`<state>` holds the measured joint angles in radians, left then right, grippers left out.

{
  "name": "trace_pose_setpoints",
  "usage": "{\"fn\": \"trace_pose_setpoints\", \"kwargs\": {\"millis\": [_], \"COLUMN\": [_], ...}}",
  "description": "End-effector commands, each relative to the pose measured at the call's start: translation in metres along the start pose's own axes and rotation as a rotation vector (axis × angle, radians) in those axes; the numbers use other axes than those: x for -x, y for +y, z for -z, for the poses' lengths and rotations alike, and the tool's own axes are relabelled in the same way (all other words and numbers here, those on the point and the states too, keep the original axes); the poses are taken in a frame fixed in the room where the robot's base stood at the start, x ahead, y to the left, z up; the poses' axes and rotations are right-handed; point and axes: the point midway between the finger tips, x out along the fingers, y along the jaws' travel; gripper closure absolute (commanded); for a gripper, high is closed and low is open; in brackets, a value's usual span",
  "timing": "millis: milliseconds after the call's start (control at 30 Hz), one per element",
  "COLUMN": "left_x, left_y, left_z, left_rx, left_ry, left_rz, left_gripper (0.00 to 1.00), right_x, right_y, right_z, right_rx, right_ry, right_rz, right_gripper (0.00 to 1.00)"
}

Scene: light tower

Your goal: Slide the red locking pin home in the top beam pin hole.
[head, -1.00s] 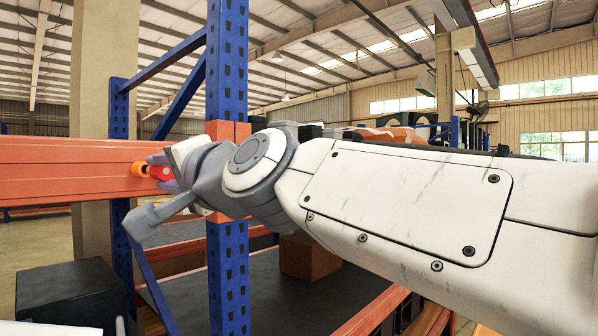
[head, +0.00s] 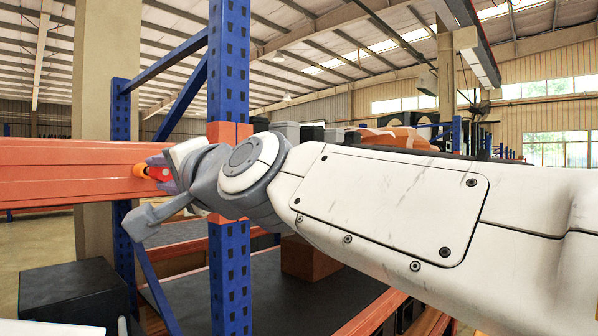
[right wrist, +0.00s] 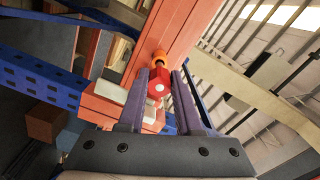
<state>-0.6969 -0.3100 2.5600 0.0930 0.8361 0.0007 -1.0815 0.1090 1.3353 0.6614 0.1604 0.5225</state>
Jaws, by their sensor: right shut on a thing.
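The red locking pin (head: 160,173) shows at the face of the orange beam (head: 70,165) in the head view, largely covered by my right gripper (head: 163,170). In the right wrist view, the red pin head (right wrist: 158,88) sits between the two purple-grey fingers of my right gripper (right wrist: 161,82), which is shut on it. An orange collar (right wrist: 158,60) lies beyond the pin head, against the beam (right wrist: 185,30). The pin hole itself is hidden, and how deep the pin sits cannot be told. My left gripper is not in view.
A blue perforated upright (head: 229,100) stands close behind my right wrist, with blue braces to its left. A dark shelf (head: 275,292) holding a brown box (head: 308,260) lies below. A black box (head: 75,292) stands at the lower left.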

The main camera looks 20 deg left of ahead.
Motion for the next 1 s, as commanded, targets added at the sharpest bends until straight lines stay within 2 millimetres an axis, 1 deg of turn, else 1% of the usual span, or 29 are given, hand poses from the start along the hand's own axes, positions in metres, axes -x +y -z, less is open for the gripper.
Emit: {"fn": "trace_pose_setpoints", "kwargs": {"millis": [1000], "left_x": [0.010], "left_y": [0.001], "left_z": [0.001], "left_rx": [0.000], "left_ry": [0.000], "left_rz": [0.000], "left_gripper": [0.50], "right_x": [-0.026], "right_y": [-0.001], "right_z": [0.000], "right_rx": [0.000], "right_ry": [0.000], "right_rz": [0.000], "right_gripper": [1.00]}}
